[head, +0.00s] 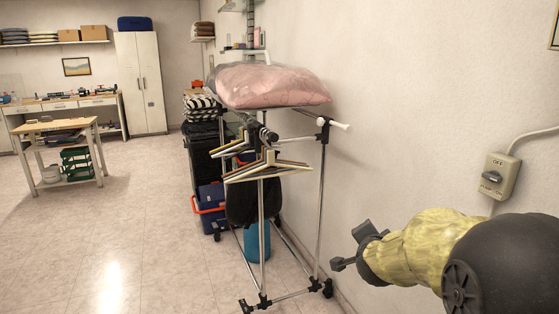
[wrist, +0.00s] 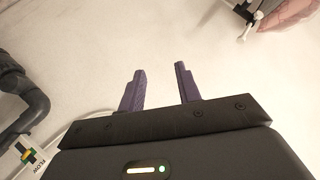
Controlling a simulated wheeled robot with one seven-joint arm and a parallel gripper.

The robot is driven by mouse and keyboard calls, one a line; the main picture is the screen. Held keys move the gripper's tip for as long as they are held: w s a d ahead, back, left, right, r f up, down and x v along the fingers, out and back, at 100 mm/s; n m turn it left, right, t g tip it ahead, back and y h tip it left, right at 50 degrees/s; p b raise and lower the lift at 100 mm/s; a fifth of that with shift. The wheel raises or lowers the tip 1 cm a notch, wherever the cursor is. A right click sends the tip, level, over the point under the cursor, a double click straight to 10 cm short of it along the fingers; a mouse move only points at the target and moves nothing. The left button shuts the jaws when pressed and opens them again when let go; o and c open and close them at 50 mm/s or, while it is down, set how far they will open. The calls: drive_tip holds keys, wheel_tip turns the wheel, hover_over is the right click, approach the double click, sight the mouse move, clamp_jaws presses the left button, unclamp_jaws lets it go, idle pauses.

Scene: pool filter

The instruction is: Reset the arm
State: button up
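My gripper (head: 352,247) is at the lower right of the head view, in front of the bare white wall. In the wrist view my gripper (wrist: 160,85) shows two dark purple fingers standing apart with nothing between them. It is open and empty. Part of my arm, in a yellowish cover, fills the lower right corner of the head view. The fingers touch nothing that I can see.
A grey switch box (head: 499,176) marked OFF and PUMP ON is on the wall above my arm. A metal clothes rack (head: 319,200) with hangers (head: 268,166) and a pink bag (head: 268,86) stands left of my gripper. Dark pipes (wrist: 20,95) show in the wrist view.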

drive_tip(key=s+a+f+n+g+y, duration=0.1)
drive_tip(key=s+a+f+n+g, duration=0.3)
drive_tip(key=s, duration=0.4)
drive_tip(key=s+a+f+n+g+y, duration=0.1)
drive_tip(key=s+f+n+g+y, duration=0.1)
drive_tip(key=s+f+n, duration=0.4)
drive_tip(key=s+a+f+n+g+y, duration=0.1)
drive_tip(key=s+a+f+n+g, duration=0.3)
drive_tip(key=s, duration=0.5)
wheel_tip(320, 180, up, 20)
drive_tip(key=d+p, duration=0.1)
drive_tip(key=p, duration=2.1)
drive_tip(key=shift+w+d+r+m, duration=0.2)
drive_tip(key=shift+w+r+m, duration=0.05)
drive_tip(key=shift+w+m, duration=0.15)
